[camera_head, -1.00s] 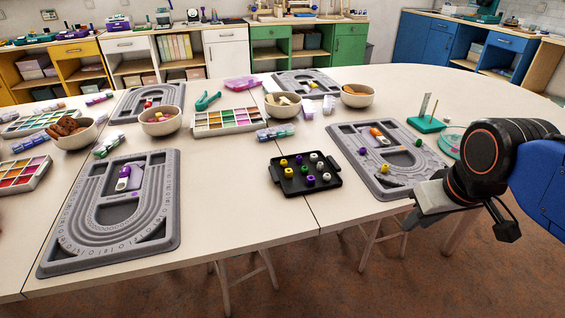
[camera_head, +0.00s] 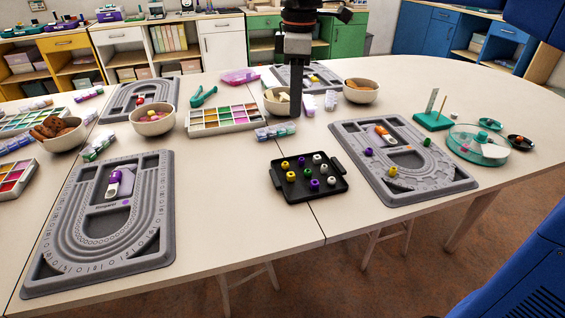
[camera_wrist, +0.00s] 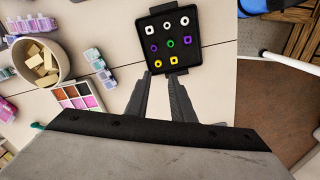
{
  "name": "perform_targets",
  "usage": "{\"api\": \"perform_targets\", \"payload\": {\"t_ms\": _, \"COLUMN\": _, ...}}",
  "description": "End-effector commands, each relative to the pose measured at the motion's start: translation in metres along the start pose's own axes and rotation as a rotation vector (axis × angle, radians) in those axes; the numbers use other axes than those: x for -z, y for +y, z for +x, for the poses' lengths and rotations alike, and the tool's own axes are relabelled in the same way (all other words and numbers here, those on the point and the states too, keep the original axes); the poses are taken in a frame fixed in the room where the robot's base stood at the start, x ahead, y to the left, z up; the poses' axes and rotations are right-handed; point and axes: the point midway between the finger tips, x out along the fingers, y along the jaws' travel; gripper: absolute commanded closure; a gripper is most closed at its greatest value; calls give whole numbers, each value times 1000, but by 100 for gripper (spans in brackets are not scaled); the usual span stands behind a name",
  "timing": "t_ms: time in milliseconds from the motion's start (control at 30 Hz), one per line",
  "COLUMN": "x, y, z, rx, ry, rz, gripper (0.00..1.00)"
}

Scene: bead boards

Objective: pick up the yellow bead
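The black tray (camera_head: 276,190) holds several beads in yellow, purple, white and green. Two yellow beads sit at its left side, one further back (camera_head: 284,165) and one nearer the middle (camera_head: 291,176). In the wrist view, a round yellow bead (camera_wrist: 158,64) and a squarer yellow bead (camera_wrist: 174,61) lie along the tray edge nearest my gripper (camera_wrist: 160,78). My gripper is open with nothing between its fingers, which point at that edge. In the head view, my gripper (camera_head: 296,112) hangs behind the tray, pointing down.
A grey bead board (camera_head: 450,184) with loose beads, one of them yellow (camera_head: 393,171), lies right of the tray. Another board (camera_head: 160,240) lies left. Behind are a compartment box (camera_head: 222,128) and a bowl of light pieces (camera_head: 273,106). The table just before the tray is clear.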

Motion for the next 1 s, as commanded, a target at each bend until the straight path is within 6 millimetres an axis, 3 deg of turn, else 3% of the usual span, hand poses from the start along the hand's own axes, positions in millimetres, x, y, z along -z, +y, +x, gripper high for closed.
{"api": "perform_targets", "payload": {"t_ms": 100, "x": 18, "y": 3, "z": -3, "rx": 14, "ry": -9, "rz": -64, "gripper": 78}}
{"api": "perform_targets", "payload": {"t_ms": 267, "x": 23, "y": 4, "z": 4, "rx": 20, "ry": -14, "rz": -89, "gripper": 78}}
{"api": "perform_targets", "payload": {"t_ms": 800, "x": 21, "y": 2, "z": 95, "rx": 21, "ry": -14, "rz": -86, "gripper": 78}}
{"api": "perform_targets", "payload": {"t_ms": 1000, "x": 20, "y": 2, "z": 116, "rx": 20, "ry": -14, "rz": -85, "gripper": 78}}
